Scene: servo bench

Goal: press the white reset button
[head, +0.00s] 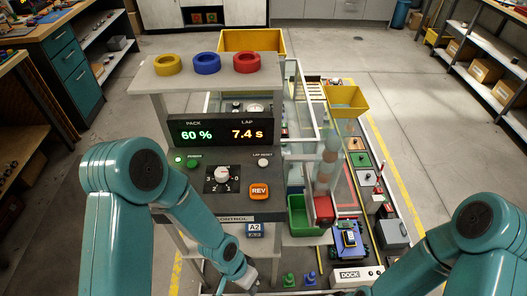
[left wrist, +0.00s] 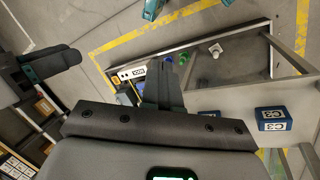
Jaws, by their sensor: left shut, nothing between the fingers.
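The white reset button (head: 263,162) is a small round cap below the label LAP RESET, on the right of the dark control panel (head: 197,178) in the head view. My left gripper (head: 248,281) is low at the bottom of the head view, in front of and below the panel, well apart from the button. In the left wrist view its fingers (left wrist: 160,68) are together with nothing between them. The button does not show in the left wrist view. My right arm comes in at the lower right; its fingers are not clearly visible.
The panel also holds a lit green button (head: 191,162), a dial (head: 222,174) and an orange REV button (head: 259,192). A display (head: 220,131) stands behind them. Green bin (head: 301,215) and dock sign (head: 357,276) are to the right.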

